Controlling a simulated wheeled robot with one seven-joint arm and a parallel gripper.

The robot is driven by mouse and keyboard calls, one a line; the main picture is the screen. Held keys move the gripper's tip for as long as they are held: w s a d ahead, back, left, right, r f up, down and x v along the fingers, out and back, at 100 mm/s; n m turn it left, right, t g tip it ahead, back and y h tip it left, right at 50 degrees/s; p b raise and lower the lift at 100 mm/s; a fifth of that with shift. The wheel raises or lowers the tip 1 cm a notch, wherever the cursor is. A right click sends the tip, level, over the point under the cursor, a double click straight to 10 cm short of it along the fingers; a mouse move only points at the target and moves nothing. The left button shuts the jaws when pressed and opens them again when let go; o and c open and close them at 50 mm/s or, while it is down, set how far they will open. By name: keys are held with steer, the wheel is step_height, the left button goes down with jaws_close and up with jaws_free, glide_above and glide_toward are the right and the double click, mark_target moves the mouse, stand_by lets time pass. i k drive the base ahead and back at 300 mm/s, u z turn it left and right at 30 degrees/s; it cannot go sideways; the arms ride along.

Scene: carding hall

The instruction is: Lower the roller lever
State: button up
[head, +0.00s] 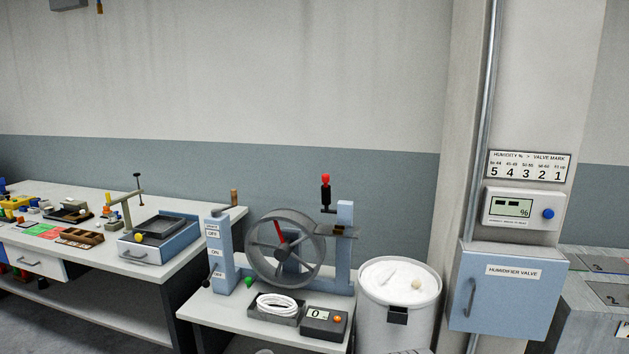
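A machine with a large grey spoked wheel (284,249) stands on a small white table. To the right of the wheel, a black lever with a red knob (326,190) stands upright beside a blue post (344,249). No label names it as the roller lever. My gripper is not in view.
The small table (217,309) also holds a tray of white cord (277,306) and a display box (323,321). A white bin (399,297) stands close on the right, before a humidifier valve cabinet (507,289). A cluttered workbench (103,260) is on the left.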

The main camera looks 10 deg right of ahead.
mark_target(325, 189)
steer(key=u, duration=0.55)
steer(key=i, duration=0.75)
steer(key=u, duration=0.4)
